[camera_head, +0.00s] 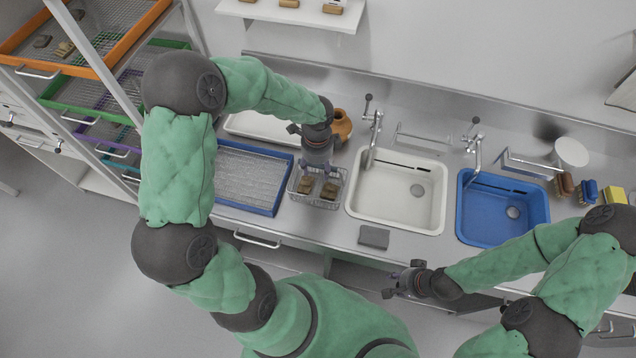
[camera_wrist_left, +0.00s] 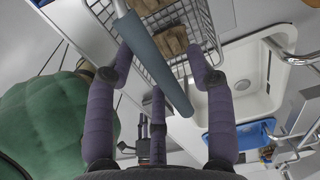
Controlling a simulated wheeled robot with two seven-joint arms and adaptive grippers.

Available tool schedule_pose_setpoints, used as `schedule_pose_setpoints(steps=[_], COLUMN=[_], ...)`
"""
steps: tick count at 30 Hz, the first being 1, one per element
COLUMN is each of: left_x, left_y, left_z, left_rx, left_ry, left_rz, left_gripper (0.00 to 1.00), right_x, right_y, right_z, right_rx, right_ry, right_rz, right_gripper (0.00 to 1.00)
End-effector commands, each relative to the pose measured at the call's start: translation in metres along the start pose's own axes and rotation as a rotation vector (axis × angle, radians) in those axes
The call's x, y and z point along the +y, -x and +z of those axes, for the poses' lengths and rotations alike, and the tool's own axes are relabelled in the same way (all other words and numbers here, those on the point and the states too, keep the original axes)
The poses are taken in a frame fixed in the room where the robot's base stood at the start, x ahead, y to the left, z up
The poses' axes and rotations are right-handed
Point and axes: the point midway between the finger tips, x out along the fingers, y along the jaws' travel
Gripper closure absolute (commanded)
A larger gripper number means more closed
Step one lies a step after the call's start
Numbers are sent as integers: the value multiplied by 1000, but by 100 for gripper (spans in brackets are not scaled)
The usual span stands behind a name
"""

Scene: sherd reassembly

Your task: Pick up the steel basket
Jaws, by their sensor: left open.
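The steel basket (camera_head: 318,204) is a wire basket on the counter, left of the white sink, with brown sherds (camera_head: 329,190) inside. My left gripper (camera_head: 320,172) is above it, pointing down. In the left wrist view, the basket's wire mesh (camera_wrist_left: 226,16) fills the top middle, and its blue-grey handle bar (camera_wrist_left: 152,62) runs diagonally between my open left fingers (camera_wrist_left: 162,58). I cannot tell whether a finger touches the bar. My right gripper (camera_head: 390,288) is away from the basket, in front of the counter's edge; its finger opening is unclear.
A blue-framed tray (camera_head: 283,186) stands close to the basket's left. The white sink (camera_head: 398,192) and blue sink (camera_head: 503,208) lie to the right. A brown pot (camera_head: 342,124) is behind, and a grey block (camera_head: 374,237) lies near the front edge.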

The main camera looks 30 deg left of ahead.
Motion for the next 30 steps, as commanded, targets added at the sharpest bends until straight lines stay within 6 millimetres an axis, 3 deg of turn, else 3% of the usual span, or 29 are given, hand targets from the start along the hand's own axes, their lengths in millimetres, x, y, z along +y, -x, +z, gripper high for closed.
schedule_pose_setpoints(steps=[18,19,24,30], left_x=[0,0,0,0], left_y=[-5,-5,-5,-4], left_z=[0,0,0,0], left_rx=[0,0,0,0], left_ry=[0,0,0,0], left_rz=[1,1,1,-1], left_gripper=[46,49,97,100], right_x=[1,1,1,1], right_y=[-2,-2,-2,-2], right_z=[0,0,0,0], right_rx=[0,0,0,0], right_ry=[0,0,0,0], right_rz=[0,0,0,0], right_gripper=[66,66,66,66])
